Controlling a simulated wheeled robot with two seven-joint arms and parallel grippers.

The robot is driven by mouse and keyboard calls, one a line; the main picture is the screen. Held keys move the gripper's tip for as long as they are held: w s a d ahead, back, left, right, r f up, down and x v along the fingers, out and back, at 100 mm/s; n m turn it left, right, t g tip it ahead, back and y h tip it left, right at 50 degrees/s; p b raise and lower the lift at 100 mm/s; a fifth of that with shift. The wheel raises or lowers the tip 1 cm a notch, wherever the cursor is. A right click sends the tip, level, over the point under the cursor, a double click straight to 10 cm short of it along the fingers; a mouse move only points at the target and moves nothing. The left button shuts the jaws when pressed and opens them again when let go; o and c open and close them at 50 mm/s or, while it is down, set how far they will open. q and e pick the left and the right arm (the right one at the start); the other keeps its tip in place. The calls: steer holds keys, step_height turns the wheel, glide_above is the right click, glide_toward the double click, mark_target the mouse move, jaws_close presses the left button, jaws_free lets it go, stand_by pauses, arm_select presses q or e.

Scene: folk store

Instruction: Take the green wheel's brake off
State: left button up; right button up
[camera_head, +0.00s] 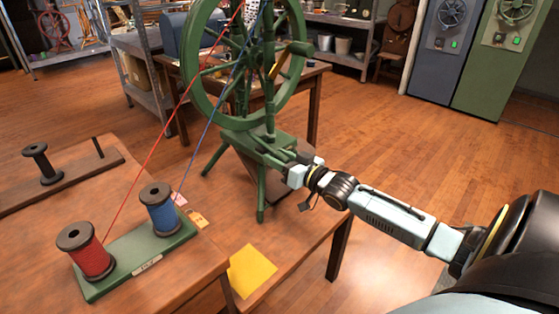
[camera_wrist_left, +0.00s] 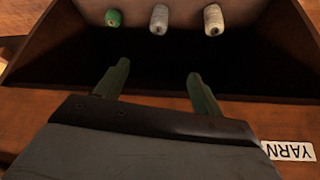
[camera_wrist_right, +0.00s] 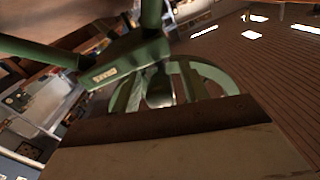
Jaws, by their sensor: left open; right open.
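The green spinning wheel (camera_head: 241,140) stands on a wooden table, with a red and a blue thread running to its top. A brown handle (camera_head: 296,49) sticks out at the wheel's right side. I cannot tell for certain which part is the brake. My right gripper (camera_head: 284,157) is at the right end of the wheel's low green base, and its fingertips blend with the green there. In the right wrist view a green bar with a small label (camera_wrist_right: 105,75) and the round rim (camera_wrist_right: 205,75) lie beyond the open fingers. My left gripper (camera_wrist_left: 158,80) is open and empty.
A green stand (camera_head: 150,259) holds a red spool (camera_head: 90,258) and a blue spool (camera_head: 160,211). A yellow sheet (camera_head: 252,270) lies on the table. A dark wooden yarn bin (camera_wrist_left: 60,55) with several spools faces my left gripper. Floor at right is clear.

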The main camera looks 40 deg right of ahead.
jaws_close()
stand_by(0.4)
